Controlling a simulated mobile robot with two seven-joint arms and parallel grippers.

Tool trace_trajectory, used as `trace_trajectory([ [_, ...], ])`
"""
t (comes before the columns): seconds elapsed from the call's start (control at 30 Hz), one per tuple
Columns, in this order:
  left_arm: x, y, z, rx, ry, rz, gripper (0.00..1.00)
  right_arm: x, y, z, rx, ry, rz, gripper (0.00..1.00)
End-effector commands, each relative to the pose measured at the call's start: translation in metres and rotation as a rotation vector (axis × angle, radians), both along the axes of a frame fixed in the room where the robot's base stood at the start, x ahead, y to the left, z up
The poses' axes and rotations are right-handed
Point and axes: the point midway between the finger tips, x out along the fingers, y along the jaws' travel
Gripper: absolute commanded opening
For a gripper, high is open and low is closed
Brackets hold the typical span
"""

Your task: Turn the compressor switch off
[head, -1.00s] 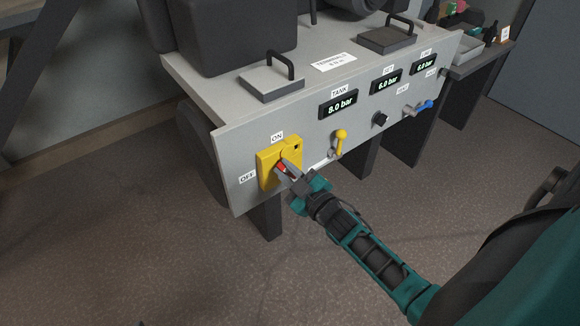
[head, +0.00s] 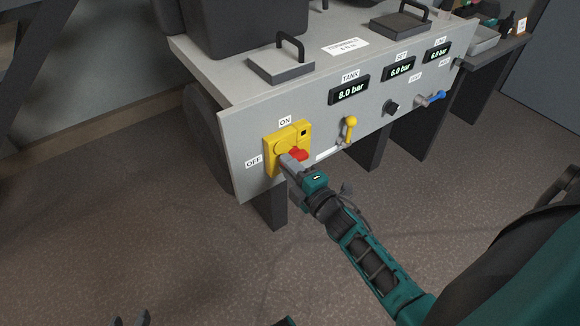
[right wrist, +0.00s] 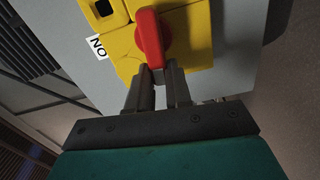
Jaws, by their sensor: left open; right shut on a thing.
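The compressor switch is a yellow box (head: 274,150) with a red handle (head: 299,155), at the lower left of the grey panel. An ON label (head: 285,121) is above it and an OFF label (head: 253,161) to its left. My right gripper (head: 288,161) is shut on the red handle and partly hides it. In the right wrist view the red handle (right wrist: 150,38) stands upright against the yellow box, its lower end at the fingertips (right wrist: 158,76). Only the dark fingertips of my left gripper (head: 132,319) show at the bottom edge, open and away from the panel.
Right of the switch are a yellow lever (head: 350,128), a black knob (head: 391,107) and a blue-handled valve (head: 434,97). The tank display (head: 349,91) reads 8.0 bar. A side table (head: 489,55) stands at the right. The floor before the panel is clear.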

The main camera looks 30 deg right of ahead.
Motion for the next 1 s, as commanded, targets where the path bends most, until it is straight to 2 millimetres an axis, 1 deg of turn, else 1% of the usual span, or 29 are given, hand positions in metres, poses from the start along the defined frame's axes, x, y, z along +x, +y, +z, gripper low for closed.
trace_trajectory([
  [0.03, -0.0001, 0.0000, -0.0030, 0.000, 0.000, 0.000, 0.43, -0.0001, 0.0004, -0.0024, -0.024, -0.002, 0.000, 0.00],
  [0.3, -0.0007, -0.0009, -0.0070, -0.003, 0.004, 0.001, 0.43, -0.0002, 0.0006, -0.0044, -0.107, -0.008, 0.000, 0.00],
  [0.8, -0.0002, -0.0033, -0.0052, -0.011, 0.003, 0.006, 0.43, -0.0002, 0.0003, -0.0047, -0.128, -0.009, 0.000, 0.00],
  [0.83, -0.0002, -0.0033, -0.0052, -0.011, 0.003, 0.006, 0.43, -0.0002, 0.0003, -0.0047, -0.128, -0.009, 0.000, 0.20],
  [1.0, -0.0002, -0.0031, -0.0051, -0.011, 0.003, 0.004, 0.43, -0.0002, 0.0002, -0.0047, -0.126, -0.009, 0.000, 0.36],
])
